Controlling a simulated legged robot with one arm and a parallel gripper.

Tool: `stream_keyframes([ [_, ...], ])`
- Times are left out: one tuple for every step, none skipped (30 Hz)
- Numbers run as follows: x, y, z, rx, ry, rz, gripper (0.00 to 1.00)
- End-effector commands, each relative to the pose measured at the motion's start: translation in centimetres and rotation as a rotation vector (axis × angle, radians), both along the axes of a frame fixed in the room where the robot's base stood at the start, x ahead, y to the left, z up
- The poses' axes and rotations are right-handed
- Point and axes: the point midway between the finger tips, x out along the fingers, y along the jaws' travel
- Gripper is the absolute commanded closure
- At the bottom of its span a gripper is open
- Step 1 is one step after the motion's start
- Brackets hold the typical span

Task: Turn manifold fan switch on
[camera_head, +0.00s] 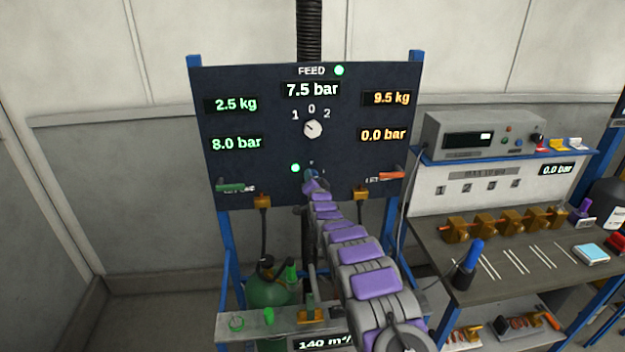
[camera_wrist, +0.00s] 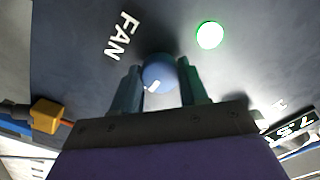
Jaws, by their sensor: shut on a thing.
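The fan switch (camera_wrist: 158,74) is a round blue knob with a white mark, on the dark panel (camera_head: 250,110) beside the white FAN label (camera_wrist: 122,37). In the wrist view the knob sits between the two fingers of my gripper (camera_wrist: 160,84), which is shut on it. The white mark points toward the lower left of that view. A green lamp (camera_wrist: 209,35) glows near the knob; it also shows lit in the head view (camera_head: 295,168). In the head view my arm hides most of the knob and its label.
The panel holds a white feed selector (camera_head: 312,129), a green handle (camera_head: 231,187) at left and an orange handle (camera_head: 391,175) at right. A workbench (camera_head: 455,240) with brass manifolds (camera_head: 483,223) stands at right. A green cylinder (camera_head: 268,291) stands below the panel.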

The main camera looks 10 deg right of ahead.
Motion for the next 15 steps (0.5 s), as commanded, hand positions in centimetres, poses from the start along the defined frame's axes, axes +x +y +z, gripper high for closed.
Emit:
stream_keyframes([
  [0.05, -0.23, 0.5, 0.007, -0.008, -0.003, 0.87],
  [0.05, -0.23, 0.47, 0.011, -0.008, -0.003, 0.87],
  [0.05, -0.24, 0.47, 0.014, -0.008, -0.003, 0.87],
  [0.05, -0.24, 0.45, 0.016, -0.008, -0.004, 0.87],
  [0.05, -0.25, 0.45, 0.017, -0.008, -0.004, 0.87],
  [0.05, -0.25, 0.42, 0.018, -0.008, -0.004, 0.87],
  [0.05, -0.26, 0.4, 0.018, -0.008, -0.004, 0.87],
  [0.05, -0.27, 0.4, 0.018, -0.008, -0.004, 0.87],
  [0.05, -0.29, 0.39, 0.018, -0.008, -0.004, 0.87],
  [0.05, -0.3, 0.37, 0.018, -0.007, -0.004, 0.87],
  [0.06, -0.3, 0.38, 0.018, -0.007, -0.004, 0.87],
  [0.06, -0.32, 0.36, 0.018, -0.007, -0.004, 0.87],
  [0.06, -0.32, 0.35, 0.018, -0.007, -0.004, 0.87],
  [0.06, -0.33, 0.35, 0.018, -0.007, -0.004, 0.87],
  [0.06, -0.35, 0.33, 0.018, -0.006, -0.004, 0.56],
])
